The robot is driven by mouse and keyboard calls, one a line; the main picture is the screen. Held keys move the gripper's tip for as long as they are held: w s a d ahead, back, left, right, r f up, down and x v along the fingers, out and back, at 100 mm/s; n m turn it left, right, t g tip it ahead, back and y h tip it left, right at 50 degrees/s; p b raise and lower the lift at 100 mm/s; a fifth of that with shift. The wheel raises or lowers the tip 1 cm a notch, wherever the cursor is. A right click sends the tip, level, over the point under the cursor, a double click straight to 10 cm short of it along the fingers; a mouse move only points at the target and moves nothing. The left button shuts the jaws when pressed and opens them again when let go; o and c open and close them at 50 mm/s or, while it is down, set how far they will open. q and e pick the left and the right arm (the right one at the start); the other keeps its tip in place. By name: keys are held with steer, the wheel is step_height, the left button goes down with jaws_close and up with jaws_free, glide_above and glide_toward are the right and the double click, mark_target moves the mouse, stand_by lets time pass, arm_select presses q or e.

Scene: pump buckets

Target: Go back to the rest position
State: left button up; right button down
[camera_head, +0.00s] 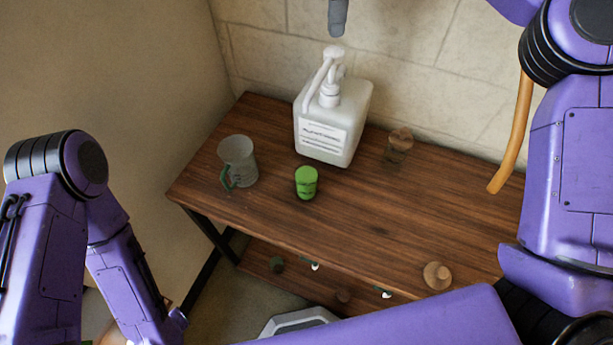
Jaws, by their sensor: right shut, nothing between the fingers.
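My right gripper (338,18) shows at the top edge, with only its grey fingertips in view. They are shut and empty, pointing down above the pump head of a white pump bottle (323,135), with a visible gap between them. The bottle stands upright at the back of a brown wooden table (350,225), its label facing me. My right arm's purple links fill the right side and cross the bottom. My left arm's purple links are at the left; its gripper is out of view.
A grey mug (238,160) stands at the table's left and a green cup (306,183) in front of the bottle. Small brown objects stand at the back (399,145) and front right (437,275). A lower shelf holds small items. The middle is clear. Walls close the back and left.

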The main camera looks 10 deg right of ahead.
step_height(320, 180, up, 3)
steer(key=shift+p, duration=0.7)
steer(key=shift+s+f, duration=0.1)
